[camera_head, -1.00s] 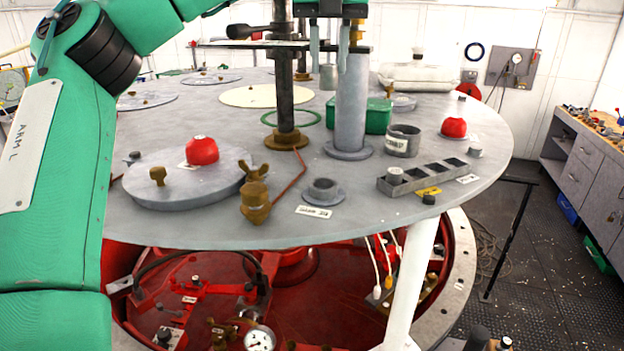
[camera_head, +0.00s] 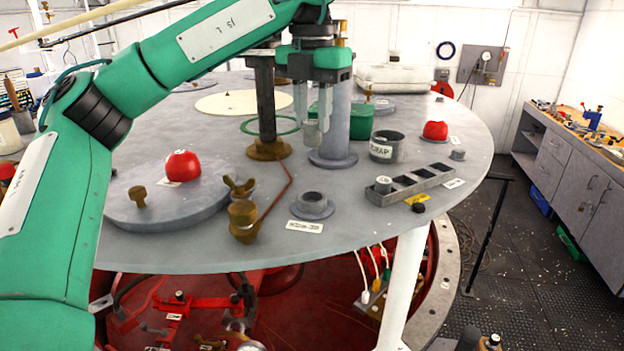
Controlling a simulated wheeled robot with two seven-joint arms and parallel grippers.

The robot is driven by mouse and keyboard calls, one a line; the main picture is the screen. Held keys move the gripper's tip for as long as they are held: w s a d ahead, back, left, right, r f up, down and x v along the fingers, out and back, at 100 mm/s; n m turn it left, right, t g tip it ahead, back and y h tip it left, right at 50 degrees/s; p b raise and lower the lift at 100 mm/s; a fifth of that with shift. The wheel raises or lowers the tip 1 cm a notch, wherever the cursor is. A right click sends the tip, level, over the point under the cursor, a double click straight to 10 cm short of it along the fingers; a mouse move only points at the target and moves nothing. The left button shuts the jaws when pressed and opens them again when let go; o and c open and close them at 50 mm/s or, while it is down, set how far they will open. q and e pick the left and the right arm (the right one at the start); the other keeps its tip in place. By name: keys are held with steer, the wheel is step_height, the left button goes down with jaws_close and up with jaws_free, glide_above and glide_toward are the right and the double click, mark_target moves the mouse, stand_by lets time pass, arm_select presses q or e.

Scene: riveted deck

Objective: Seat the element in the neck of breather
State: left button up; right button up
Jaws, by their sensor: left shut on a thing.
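My left gripper (camera_head: 312,108) points straight down over the deck, in front of the thick grey post. It is shut on a small grey cylinder, which I take to be the element (camera_head: 311,133); its lower end hangs free above the deck. A short grey flanged neck with a dark open bore, likely the breather (camera_head: 313,203), stands on the deck nearer to me, almost directly below in the picture. The label (camera_head: 304,226) in front of it is too small to read. The element is apart from this neck. My right gripper is not in view.
The thick grey post (camera_head: 338,140) and a dark post (camera_head: 265,110) flank the gripper. A scrap cup (camera_head: 386,147) and slotted rack (camera_head: 412,185) stand right. A brass wing-nut fitting (camera_head: 242,212), round cover (camera_head: 205,205) and red knob (camera_head: 182,166) are left. The green box (camera_head: 362,118) is behind.

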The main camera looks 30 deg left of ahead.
arm_select(q)
step_height(320, 180, down, 8)
steer(key=shift+f+p, duration=0.15)
steer(key=shift+p, duration=0.35)
step_height(320, 180, down, 4)
steer(key=shift+s+r+p, duration=0.1)
steer(key=shift+r+p, duration=0.15)
steer(key=shift+p, duration=0.55)
steer(key=shift+f, duration=0.35)
steer(key=o, duration=1)
steer(key=shift+c, duration=0.2)
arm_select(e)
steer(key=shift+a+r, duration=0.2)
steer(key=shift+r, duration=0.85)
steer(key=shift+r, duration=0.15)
